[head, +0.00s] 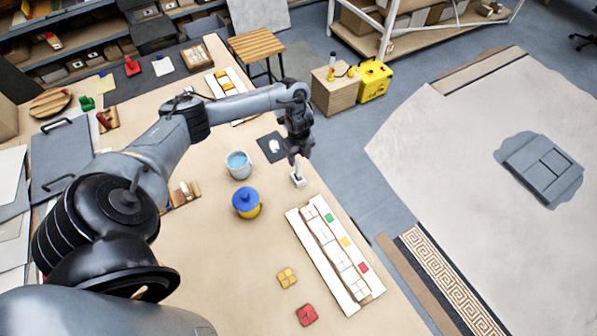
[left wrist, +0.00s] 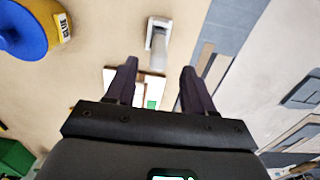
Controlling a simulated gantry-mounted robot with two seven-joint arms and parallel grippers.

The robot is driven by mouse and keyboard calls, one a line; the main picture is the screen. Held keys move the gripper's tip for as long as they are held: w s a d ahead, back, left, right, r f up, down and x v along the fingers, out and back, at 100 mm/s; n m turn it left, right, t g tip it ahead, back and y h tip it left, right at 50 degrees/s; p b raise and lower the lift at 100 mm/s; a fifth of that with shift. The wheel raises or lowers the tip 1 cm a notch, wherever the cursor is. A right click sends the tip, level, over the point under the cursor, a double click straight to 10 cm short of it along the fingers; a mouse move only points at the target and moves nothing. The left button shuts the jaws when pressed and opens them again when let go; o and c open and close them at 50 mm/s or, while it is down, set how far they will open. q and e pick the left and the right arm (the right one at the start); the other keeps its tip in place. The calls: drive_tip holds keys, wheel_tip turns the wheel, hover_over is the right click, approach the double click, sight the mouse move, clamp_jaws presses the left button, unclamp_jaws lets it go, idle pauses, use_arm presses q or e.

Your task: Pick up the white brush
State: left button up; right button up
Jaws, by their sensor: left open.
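The white brush (head: 297,181) is a small pale piece at the table's far right edge in the head view, directly below my left gripper (head: 297,160). The gripper partly covers it there. In the left wrist view, the brush (left wrist: 158,32) has a white end and a greyish part below it. It lies in line with the gap between the two dark fingers of my left gripper (left wrist: 159,66), beyond their tips. The fingers are apart with nothing between them. I cannot tell how high they are above the brush. My right gripper is in neither view.
A yellow pot with a blue lid (head: 246,202) and a bucket of blue water (head: 239,165) stand left of the brush. A long mosaic panel (head: 351,285) lies just in front. Yellow tiles (head: 287,277) and red tiles (head: 307,315) lie nearer. Bare tabletop surrounds them.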

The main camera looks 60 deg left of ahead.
sight(298, 162)
use_arm(q)
drive_tip(key=shift+s+f+p, duration=0.1)
drive_tip(key=shift+f+p, duration=0.4)
drive_tip(key=shift+f, duration=2.2)
clamp_jaws()
drive_tip(key=shift+r, duration=0.2)
